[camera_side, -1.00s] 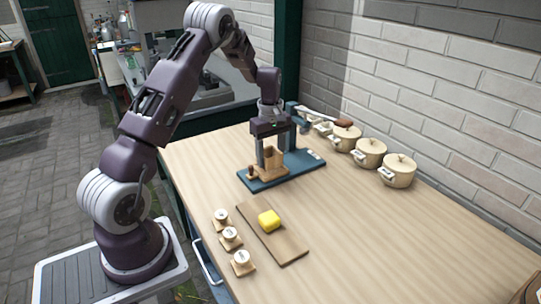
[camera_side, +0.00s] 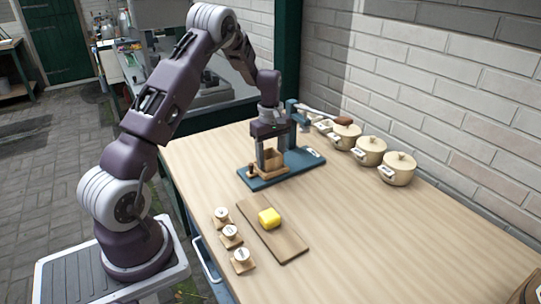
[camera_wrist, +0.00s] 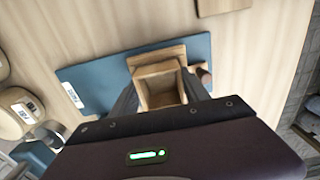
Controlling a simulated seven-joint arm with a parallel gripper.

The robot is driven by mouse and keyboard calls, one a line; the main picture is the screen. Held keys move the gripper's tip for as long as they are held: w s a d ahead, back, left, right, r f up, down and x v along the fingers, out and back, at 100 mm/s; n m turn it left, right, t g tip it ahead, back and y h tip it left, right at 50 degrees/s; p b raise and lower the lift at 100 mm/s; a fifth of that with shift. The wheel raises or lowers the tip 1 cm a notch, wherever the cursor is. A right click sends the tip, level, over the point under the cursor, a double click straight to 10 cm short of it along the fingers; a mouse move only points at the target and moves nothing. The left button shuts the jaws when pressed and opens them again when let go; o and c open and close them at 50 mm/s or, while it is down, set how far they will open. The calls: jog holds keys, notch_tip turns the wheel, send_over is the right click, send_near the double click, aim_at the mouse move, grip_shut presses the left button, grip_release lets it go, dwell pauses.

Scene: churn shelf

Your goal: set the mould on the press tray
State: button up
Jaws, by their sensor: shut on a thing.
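The mould is a small open-topped wooden box (camera_wrist: 160,88), hollow and empty inside. It also shows in the side view (camera_side: 274,163). My gripper (camera_side: 271,158) points down and is shut on the mould, a finger on either side. The press tray is a flat blue board (camera_side: 296,163), also in the wrist view (camera_wrist: 95,75). The mould is over the tray's left part, low down; I cannot tell whether it touches the tray. A wooden piece with a brown knob (camera_side: 252,171) is beside the mould. The fingertips are partly hidden.
The blue press post (camera_side: 293,112) stands behind my gripper. Cream lidded pots (camera_side: 369,151) line the wall. A yellow block (camera_side: 269,218) lies on a wooden board (camera_side: 285,246), with several small white-topped pieces (camera_side: 230,232) to its left.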

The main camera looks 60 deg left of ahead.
dwell(0.4)
jog(key=o, duration=1.4)
jog(key=c, duration=0.4)
jog(key=shift+o, duration=0.2)
notch_tip(320, 180, up, 6)
jog(key=shift+r, duration=0.1)
